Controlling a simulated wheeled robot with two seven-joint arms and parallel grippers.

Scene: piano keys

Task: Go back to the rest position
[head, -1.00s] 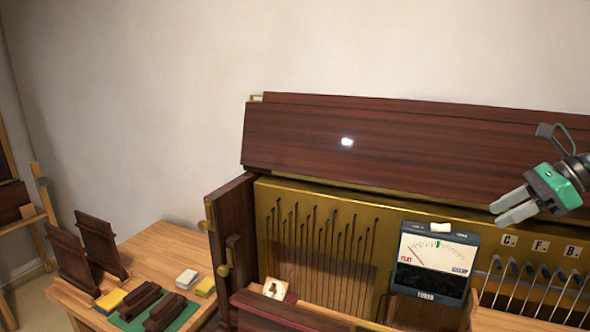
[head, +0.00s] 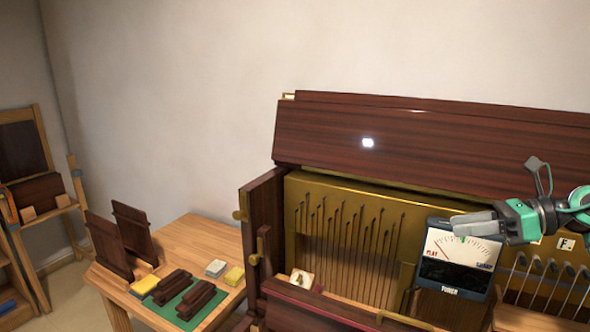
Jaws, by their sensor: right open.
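My right gripper (head: 474,224) comes in from the right side of the head view. Its grey fingers point left and lie in front of the upper part of the tuning meter (head: 456,268). I see nothing between the fingers, and the gripper is open. The dark wooden piano (head: 265,215) stands behind it, with its lid (head: 430,140) raised and a brass plate with strings (head: 340,235) exposed. My left gripper is not in view.
A wooden table (head: 205,240) at left holds a green mat (head: 188,304) with dark blocks, yellow and white pads, and two upright dark panels (head: 133,232). A wooden rack (head: 27,165) stands at far left. Tools (head: 545,280) hang at right under letter labels.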

